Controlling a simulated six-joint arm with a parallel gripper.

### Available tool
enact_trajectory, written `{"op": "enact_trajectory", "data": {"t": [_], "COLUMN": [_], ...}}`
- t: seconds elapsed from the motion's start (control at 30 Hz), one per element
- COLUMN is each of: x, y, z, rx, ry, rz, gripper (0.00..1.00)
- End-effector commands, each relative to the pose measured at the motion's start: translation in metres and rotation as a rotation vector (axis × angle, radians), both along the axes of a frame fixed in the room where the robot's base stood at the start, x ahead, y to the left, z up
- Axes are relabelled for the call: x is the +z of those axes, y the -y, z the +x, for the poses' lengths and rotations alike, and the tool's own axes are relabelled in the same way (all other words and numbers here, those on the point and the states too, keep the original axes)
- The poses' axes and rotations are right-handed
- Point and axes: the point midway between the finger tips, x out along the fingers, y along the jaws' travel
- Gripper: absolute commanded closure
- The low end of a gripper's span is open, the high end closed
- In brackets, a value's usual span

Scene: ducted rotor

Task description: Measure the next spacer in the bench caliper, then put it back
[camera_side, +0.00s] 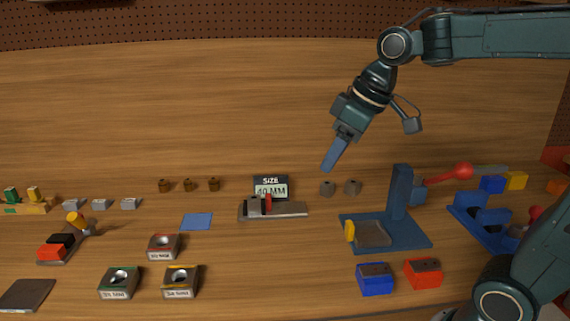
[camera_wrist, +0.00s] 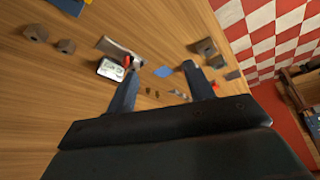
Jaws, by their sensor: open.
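The bench caliper (camera_side: 285,211) stands mid-bench with a red part on it and a display (camera_side: 270,188) that seems to read 40 MM. It also shows in the wrist view (camera_wrist: 118,51). Whether a spacer sits between its jaws is too small to tell. Two small dark grey blocks (camera_side: 340,188) stand right of the caliper, and several small brown pieces (camera_side: 188,185) stand in a row to its left. Which of these are spacers I cannot tell. My gripper (camera_side: 327,167) is open and empty above the bench, up and right of the caliper; its fingers are spread in the wrist view (camera_wrist: 160,72).
Labelled bins with green (camera_side: 119,283), yellow (camera_side: 181,282) and red (camera_side: 163,247) rims stand at front left. A blue press-like fixture (camera_side: 398,215) with a red-knobbed lever stands at right. A blue pad (camera_side: 196,222) lies left of the caliper.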

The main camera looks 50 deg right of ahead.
Motion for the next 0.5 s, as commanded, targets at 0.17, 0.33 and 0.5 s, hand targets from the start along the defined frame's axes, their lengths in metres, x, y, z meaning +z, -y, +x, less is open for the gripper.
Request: {"op": "enact_trajectory", "data": {"t": [0.17,0.33,0.5], "x": [0.001,-0.003,-0.013], "y": [0.012,0.026,0.044], "z": [0.043,0.081,0.118], "rx": [0.068,0.137,0.205], "ry": [-0.017,-0.029,-0.035], "rz": [-0.003,-0.005,-0.005], "gripper": [0.47,0.47,0.47]}}
